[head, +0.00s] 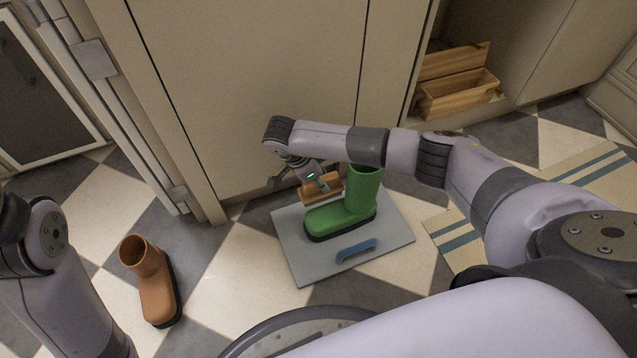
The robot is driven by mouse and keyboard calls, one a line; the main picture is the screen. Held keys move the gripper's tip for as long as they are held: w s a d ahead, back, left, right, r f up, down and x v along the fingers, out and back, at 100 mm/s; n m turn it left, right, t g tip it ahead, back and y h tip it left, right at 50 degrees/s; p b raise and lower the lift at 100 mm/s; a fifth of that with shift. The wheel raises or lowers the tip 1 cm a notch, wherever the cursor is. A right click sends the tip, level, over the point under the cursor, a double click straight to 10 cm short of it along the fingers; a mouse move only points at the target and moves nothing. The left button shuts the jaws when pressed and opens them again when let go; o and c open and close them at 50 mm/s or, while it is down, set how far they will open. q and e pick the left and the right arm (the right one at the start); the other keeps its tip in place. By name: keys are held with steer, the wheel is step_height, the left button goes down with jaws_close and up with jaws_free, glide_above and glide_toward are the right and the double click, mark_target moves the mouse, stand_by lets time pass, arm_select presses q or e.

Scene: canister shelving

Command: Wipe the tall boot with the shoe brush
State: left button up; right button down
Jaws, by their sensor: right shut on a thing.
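The tall green boot (347,213) stands upright on a grey mat (292,254), its toe toward the left. My right gripper (318,183) is shut on the wooden shoe brush (322,190), which has a pale underside. It holds the brush just behind the boot, on the cabinet side, above the mat's back edge. The boot's shaft hides part of the brush's right side, and I cannot tell whether they touch. My left arm shows at the left, but its gripper is out of view.
A blue brush-like object (357,250) lies on the mat in front of the boot. A brown boot (152,282) stands on the checkered floor at the left. Cabinet doors (250,80) rise close behind the mat. Wooden boxes (458,95) sit in an open cabinet. A striped rug (560,190) lies right.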

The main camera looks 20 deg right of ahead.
steer(key=shift+r+p, duration=0.75)
steer(key=shift+r, duration=0.55)
